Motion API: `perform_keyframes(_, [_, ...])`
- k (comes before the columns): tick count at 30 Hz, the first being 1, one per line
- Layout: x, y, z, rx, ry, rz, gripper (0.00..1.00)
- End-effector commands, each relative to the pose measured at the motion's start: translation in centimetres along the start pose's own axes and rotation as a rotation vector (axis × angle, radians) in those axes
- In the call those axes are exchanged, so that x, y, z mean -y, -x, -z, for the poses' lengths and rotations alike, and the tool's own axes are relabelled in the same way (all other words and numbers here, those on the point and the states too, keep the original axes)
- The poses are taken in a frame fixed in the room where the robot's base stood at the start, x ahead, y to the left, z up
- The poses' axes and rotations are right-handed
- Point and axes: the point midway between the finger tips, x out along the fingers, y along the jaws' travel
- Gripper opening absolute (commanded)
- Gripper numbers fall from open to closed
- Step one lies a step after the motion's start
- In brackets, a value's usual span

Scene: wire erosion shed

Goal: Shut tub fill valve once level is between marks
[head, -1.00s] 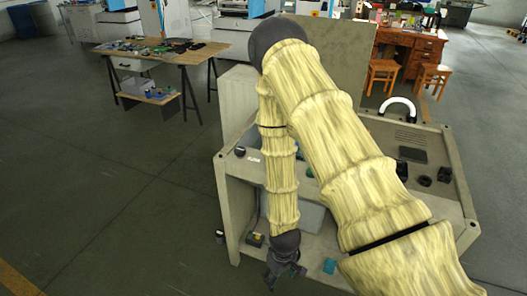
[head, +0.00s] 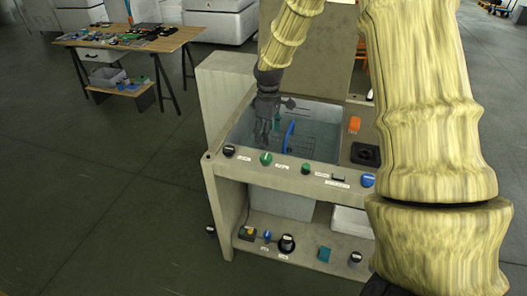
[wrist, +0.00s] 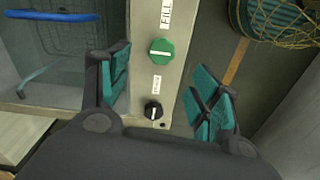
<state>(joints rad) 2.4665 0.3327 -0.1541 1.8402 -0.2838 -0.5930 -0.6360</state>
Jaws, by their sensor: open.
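The tub (head: 232,128) is set into the top of a pale cabinet. A wire basket with a blue handle (head: 289,136) stands in it; I cannot make out the water level or any marks. A green knob (head: 266,158) sits on the tub's front rim; in the wrist view this green knob (wrist: 162,50) has a label reading FILL (wrist: 166,12) beside it. My gripper (head: 264,132) is above the rim near the green knob. In the wrist view my gripper (wrist: 163,88) is open and empty, its teal pads apart on either side of the rim, clear of the knob.
A black knob (wrist: 153,110) is next to the green one. A dark green knob (head: 306,168) and a blue knob (head: 368,180) are farther right on the rim. The lower shelf (head: 305,258) holds several small parts. A tall pale panel (head: 221,98) stands left of the tub.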

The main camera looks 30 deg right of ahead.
Motion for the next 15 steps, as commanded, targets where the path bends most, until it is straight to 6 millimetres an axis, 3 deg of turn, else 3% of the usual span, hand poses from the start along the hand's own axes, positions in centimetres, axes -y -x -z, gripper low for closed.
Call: perform_keyframes(15, [0.4, -5.3, 0.5, 0.002, 0.007, 0.002, 0.64])
